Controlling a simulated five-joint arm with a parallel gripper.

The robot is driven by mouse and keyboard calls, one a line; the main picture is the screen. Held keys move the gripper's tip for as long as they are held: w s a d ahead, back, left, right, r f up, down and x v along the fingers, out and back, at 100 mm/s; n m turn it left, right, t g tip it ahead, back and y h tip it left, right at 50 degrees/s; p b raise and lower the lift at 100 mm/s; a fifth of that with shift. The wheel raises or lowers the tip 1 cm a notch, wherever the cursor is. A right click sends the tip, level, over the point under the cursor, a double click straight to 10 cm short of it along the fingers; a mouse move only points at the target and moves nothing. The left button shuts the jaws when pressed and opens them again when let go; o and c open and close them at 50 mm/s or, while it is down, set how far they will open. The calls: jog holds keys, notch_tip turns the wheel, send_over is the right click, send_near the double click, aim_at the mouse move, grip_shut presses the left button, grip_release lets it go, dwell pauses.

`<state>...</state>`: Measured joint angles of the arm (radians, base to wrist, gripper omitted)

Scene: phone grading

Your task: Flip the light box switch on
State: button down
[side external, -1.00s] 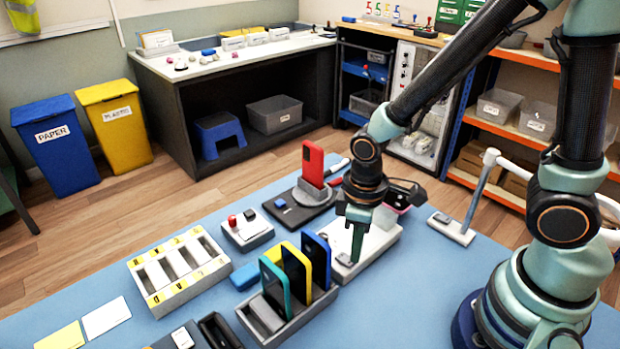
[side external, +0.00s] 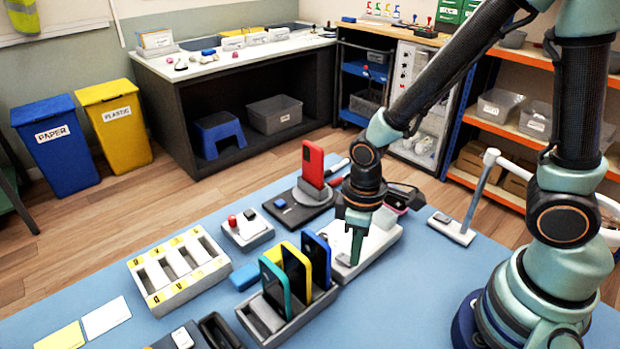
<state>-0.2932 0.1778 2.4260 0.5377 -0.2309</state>
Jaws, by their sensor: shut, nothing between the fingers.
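The light box (side external: 378,243) is a pale, low box on the blue table, right of the phone rack. A small grey switch (side external: 343,259) sits near its front left corner. My gripper (side external: 355,262) points down over that corner, its shut fingertips at or just beside the switch. Nothing shows between the fingers. I cannot tell whether the fingertips touch the switch or which way it is set, since the fingers partly cover it.
A rack (side external: 290,322) with several upright phones stands close on the left. A red phone (side external: 313,164) stands on a dark stand behind. A sorting tray (side external: 215,270) and a small box with a red button (side external: 232,221) lie farther left. A lamp base (side external: 452,229) stands right.

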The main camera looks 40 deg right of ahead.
jog(key=shift+f, duration=0.6)
dwell(0.3)
notch_tip(320, 180, up, 7)
dwell(0.9)
jog(key=w+d+r+m+t, duration=0.1)
jog(key=d+r+m+t, duration=0.4)
jog(key=r, duration=0.9)
jog(key=d+m, duration=0.1)
jog(key=d, duration=0.2)
jog(key=shift+w+t, duration=0.15)
jog(key=shift+t, duration=0.15)
jog(key=c, duration=1.5)
grip_release()
jog(key=shift+d, duration=0.1)
jog(key=shift+c, duration=0.2)
